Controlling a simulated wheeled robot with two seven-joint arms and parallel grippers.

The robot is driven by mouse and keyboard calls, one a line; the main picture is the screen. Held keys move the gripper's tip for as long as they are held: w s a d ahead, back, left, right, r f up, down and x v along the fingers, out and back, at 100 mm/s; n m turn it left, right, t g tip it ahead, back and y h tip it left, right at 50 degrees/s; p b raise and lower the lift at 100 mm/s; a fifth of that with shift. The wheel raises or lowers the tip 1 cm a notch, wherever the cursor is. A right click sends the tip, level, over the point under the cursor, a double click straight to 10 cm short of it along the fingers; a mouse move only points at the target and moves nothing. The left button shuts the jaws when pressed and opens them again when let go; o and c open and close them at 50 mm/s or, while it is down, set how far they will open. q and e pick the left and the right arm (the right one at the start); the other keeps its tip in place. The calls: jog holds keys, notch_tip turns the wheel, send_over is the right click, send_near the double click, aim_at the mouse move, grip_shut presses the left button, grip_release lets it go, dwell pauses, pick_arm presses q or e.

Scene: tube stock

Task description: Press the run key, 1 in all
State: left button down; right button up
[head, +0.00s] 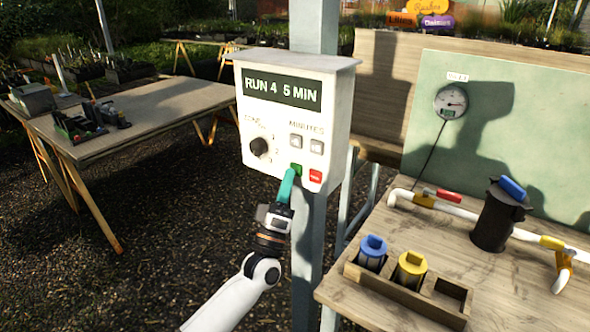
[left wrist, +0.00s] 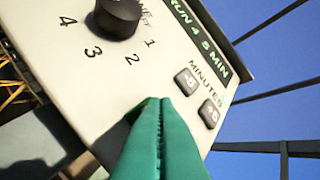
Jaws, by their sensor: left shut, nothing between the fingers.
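A white control box (head: 247,111) is fixed to a grey post. Its display (head: 282,90) reads "RUN 4 5 MIN". A small green key (head: 297,167) sits low on the panel, left of a red key (head: 316,176). My left gripper (head: 290,173) is shut and empty, its teal fingertips at the green key and covering part of it. In the left wrist view the shut fingertips (left wrist: 160,101) hide most of that key; I cannot tell whether it is pushed in. My right gripper is not in view.
A black zone knob (head: 259,147) and two grey minutes keys (head: 296,141) (head: 317,147) are close to the fingertips. A wooden bench (head: 360,303) with white piping, a dark filter housing (head: 497,215) and capped cartridges stands at the right. Another table (head: 150,108) stands at the left.

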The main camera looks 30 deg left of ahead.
pick_arm(q)
jog(key=shift+s, duration=0.5)
jog(key=s, duration=0.1)
jog(key=s+p, duration=0.1)
jog(key=s, duration=0.3)
jog(key=shift+a+p, duration=0.25)
jog(key=shift+p, duration=0.15)
dwell(0.5)
